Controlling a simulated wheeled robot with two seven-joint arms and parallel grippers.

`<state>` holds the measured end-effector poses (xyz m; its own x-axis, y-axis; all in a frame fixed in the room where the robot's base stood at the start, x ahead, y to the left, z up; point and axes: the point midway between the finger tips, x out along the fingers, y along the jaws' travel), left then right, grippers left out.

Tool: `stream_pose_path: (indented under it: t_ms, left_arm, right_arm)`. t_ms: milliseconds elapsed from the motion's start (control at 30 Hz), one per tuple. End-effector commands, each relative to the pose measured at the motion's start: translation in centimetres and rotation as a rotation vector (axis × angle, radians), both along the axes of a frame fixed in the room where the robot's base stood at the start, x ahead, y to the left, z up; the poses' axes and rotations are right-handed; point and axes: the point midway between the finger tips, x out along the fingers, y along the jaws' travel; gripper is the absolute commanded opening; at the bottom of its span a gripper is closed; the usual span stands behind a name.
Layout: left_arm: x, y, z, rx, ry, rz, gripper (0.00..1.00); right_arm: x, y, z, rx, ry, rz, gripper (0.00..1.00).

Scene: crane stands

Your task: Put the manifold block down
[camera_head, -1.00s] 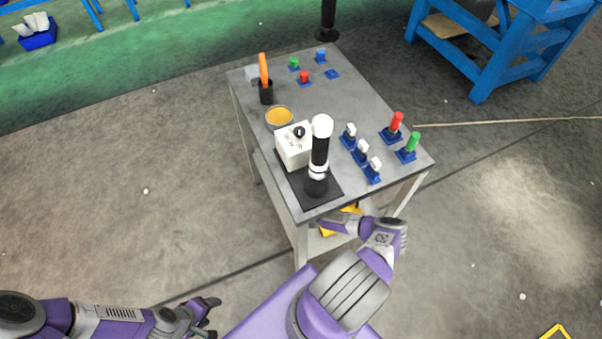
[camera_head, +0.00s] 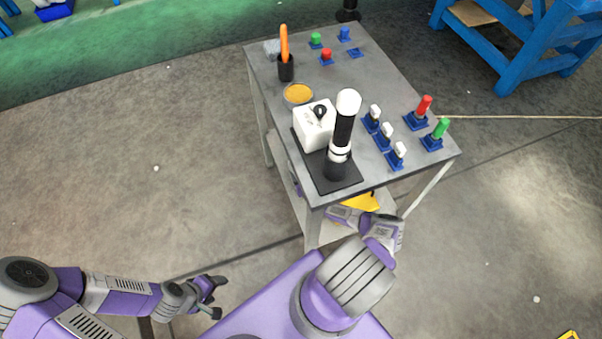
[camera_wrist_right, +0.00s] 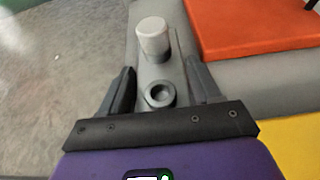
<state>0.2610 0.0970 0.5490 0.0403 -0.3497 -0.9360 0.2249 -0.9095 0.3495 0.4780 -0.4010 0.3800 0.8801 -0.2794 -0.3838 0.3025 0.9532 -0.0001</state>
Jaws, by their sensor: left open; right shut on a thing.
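My right gripper (camera_wrist_right: 160,88) is shut on a grey block (camera_wrist_right: 159,73) with a round port and a white cylindrical cap, which looks like the manifold block. In the head view my right gripper (camera_head: 336,212) reaches in at the near end of the cart, below its top, and the held block cannot be made out there. I cannot tell whether the block touches the lower shelf. My left gripper (camera_head: 219,297) is open and empty, low over the floor, left of the cart.
The cart top (camera_head: 385,80) carries a white box (camera_head: 312,128) and a black-and-white post (camera_head: 342,130) on a black mat, a cup with an orange handle (camera_head: 284,45), a yellow-filled dish (camera_head: 298,93) and several blue-based pieces. A yellow thing (camera_head: 362,201) shows below; an orange one (camera_wrist_right: 250,25) shows in the wrist view.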

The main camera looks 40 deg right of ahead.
Motion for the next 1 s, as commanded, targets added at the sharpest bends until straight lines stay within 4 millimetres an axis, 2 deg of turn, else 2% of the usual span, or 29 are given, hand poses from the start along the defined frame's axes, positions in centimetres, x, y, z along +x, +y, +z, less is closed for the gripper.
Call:
stream_pose_path:
  t_ms: [67, 267, 300, 433, 467, 767, 867, 1000]
  left_arm:
    - [0.0, 0.0, -0.6, 0.000, 0.000, 0.000, 0.62]
    - [0.0, 0.0, -0.4, 0.000, 0.000, 0.000, 0.62]
    - [0.0, 0.0, -0.4, 0.000, 0.000, 0.000, 0.62]
    - [0.0, 0.0, -0.4, 0.000, 0.000, 0.000, 0.62]
    - [0.0, 0.0, -0.4, 0.000, 0.000, 0.000, 0.62]
    - [0.0, 0.0, -0.3, 0.000, 0.000, 0.000, 0.62]
    - [0.0, 0.0, 0.0, 0.000, 0.000, 0.000, 0.62]
    - [0.0, 0.0, 1.0, 0.000, 0.000, 0.000, 0.62]
  right_arm:
    - [0.2, -0.1, -0.6, -0.004, -0.005, 0.000, 0.00]
    - [0.1, -0.1, -0.5, -0.004, -0.005, 0.000, 0.00]
    - [0.0, 0.0, -0.7, -0.001, 0.000, 0.000, 0.66]
    - [0.0, 0.0, -0.7, -0.001, 0.000, 0.000, 0.86]
    - [0.0, 0.0, -0.7, -0.001, 0.000, 0.000, 0.88]
    - [-0.2, 0.0, -0.6, -0.001, 0.000, 0.000, 0.88]
    - [-0.9, 0.2, -0.3, -0.001, 0.000, 0.000, 0.88]
    - [-3.0, 0.9, 0.8, 0.003, 0.000, -0.002, 0.88]
